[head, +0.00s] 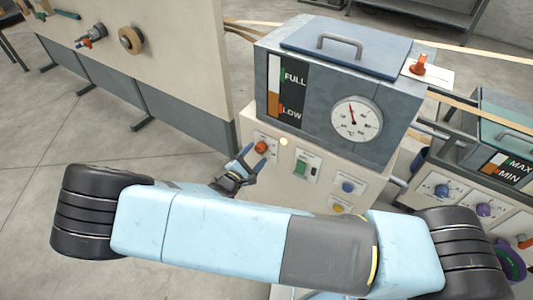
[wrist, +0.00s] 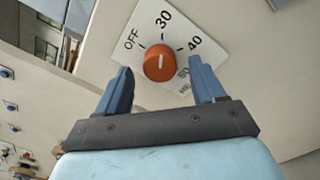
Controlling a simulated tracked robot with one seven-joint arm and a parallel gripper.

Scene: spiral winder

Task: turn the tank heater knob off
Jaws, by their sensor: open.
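The heater knob (head: 262,147) is a round orange knob on a white plate at the upper left of the tank's front panel. In the wrist view the knob (wrist: 159,62) shows a white pointer line aimed roughly at the 30 mark. OFF is printed to its upper left, with 40 and 50 on the right. My gripper (head: 250,162) is at the knob in the head view. In the wrist view my gripper (wrist: 162,84) is open, with one blue finger on each side of the knob, apart from it. The exact depth between fingertips and panel is unclear.
A glowing lamp (head: 284,142) and a green switch (head: 300,168) sit right of the knob, with a blue knob (head: 347,187) beyond. The tank (head: 320,68) with a dial gauge (head: 357,118) stands above. A beige cabinet wall (head: 170,70) stands at left.

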